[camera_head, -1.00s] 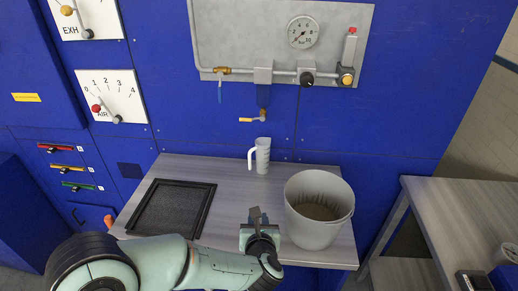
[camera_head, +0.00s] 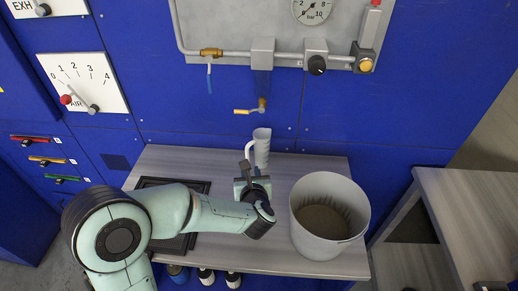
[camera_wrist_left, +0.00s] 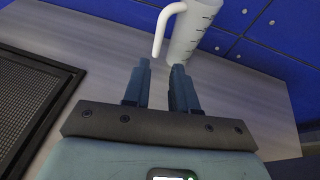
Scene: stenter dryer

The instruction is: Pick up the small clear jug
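The small clear jug (camera_head: 262,146) stands upright at the back of the grey table, below a brass tap. It has a handle on its left side and dark marks on its wall. In the left wrist view the jug (camera_wrist_left: 195,30) is just ahead of the fingertips, its handle pointing left. My left gripper (camera_head: 246,172) is in front of the jug. In the left wrist view the left gripper (camera_wrist_left: 160,72) is open, with an empty gap between its fingers. The jug does not appear to be between them. My right gripper is not in view.
A large grey bucket (camera_head: 297,215) with dark contents stands right of my left gripper. A black mesh tray (camera_head: 202,187) lies left, partly behind my arm. The tap (camera_head: 261,104) hangs above the jug. A second table (camera_head: 470,210) is at the right.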

